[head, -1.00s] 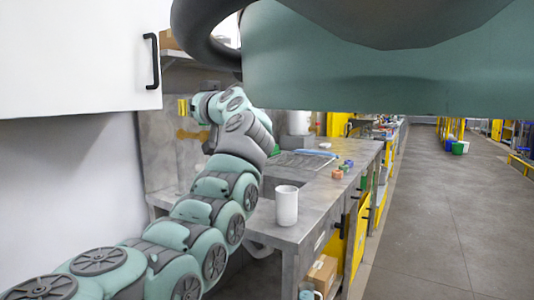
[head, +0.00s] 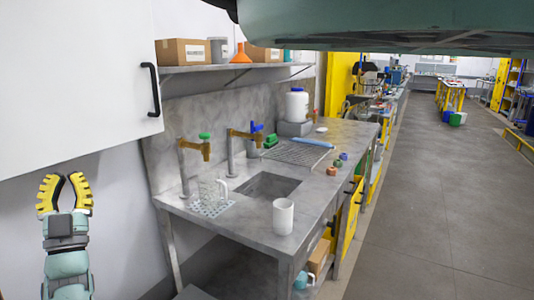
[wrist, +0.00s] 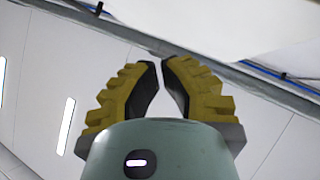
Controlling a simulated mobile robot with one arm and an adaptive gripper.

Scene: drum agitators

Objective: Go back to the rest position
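My gripper (head: 66,182) is at the far left of the head view, pointing up in front of the white wall. Its yellow ridged fingers also show in the wrist view (wrist: 161,64). They curve toward each other, with a narrow gap between the tips and nothing held. The gripper is apart from the sink bench (head: 245,240), to its left. The wrist view shows the ceiling behind the fingers.
A white cup (head: 283,216) stands near the bench's front edge, by the sink (head: 266,187). A clear mug (head: 212,192) stands left of the sink. A white cabinet (head: 75,75) hangs at the upper left. The floor (head: 430,215) at right is clear.

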